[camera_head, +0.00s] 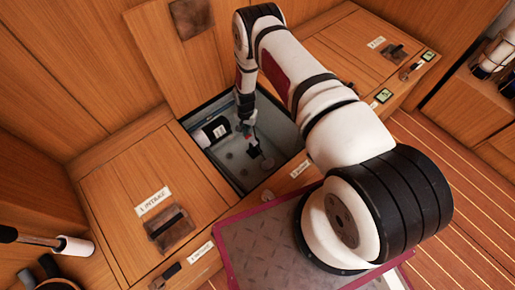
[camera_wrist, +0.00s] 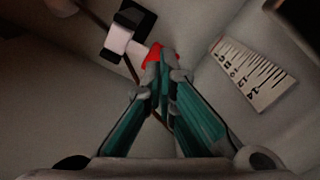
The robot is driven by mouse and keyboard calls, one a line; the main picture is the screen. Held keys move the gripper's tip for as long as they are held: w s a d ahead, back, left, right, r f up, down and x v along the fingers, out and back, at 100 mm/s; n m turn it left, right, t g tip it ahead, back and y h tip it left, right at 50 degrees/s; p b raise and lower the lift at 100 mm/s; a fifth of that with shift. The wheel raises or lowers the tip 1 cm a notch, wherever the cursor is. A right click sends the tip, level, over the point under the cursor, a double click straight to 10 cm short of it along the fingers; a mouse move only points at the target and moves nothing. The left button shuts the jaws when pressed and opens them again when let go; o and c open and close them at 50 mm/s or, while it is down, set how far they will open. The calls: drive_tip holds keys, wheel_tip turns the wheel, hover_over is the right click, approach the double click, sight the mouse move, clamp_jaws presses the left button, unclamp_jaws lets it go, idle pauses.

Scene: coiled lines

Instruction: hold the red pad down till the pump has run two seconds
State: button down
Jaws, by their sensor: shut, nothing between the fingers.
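The red pad (camera_wrist: 153,54) shows in the wrist view just past my fingertips, at the end of a small white and black fitting (camera_wrist: 118,40). My gripper (camera_wrist: 163,74) is shut and empty, its tips overlapping the pad's lower right edge in the picture. I cannot tell whether they press it or how far down it is. In the head view my gripper (camera_head: 248,131) reaches down into the open middle compartment (camera_head: 228,170), with a black piece (camera_head: 254,151) just below it. A dark and white cylinder (camera_head: 212,132), possibly the pump, lies at the compartment's left. Nothing visible shows whether it runs.
A graduated scale plate (camera_wrist: 252,74) is on the compartment wall. The raised wooden lid (camera_head: 170,55) stands behind the opening. A closed hatch marked intake (camera_head: 135,200) is left, another closed hatch (camera_head: 365,50) right. The compartment walls are close around my arm.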

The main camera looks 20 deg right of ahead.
drive_tip(key=shift+f+b, duration=1.55)
drive_tip(key=shift+f, duration=0.1)
drive_tip(key=shift+r, duration=0.15)
idle(2.3)
wheel_tip(320, 180, up, 9)
drive_tip(key=p, duration=0.5)
drive_tip(key=shift+p, duration=0.4)
idle(0.6)
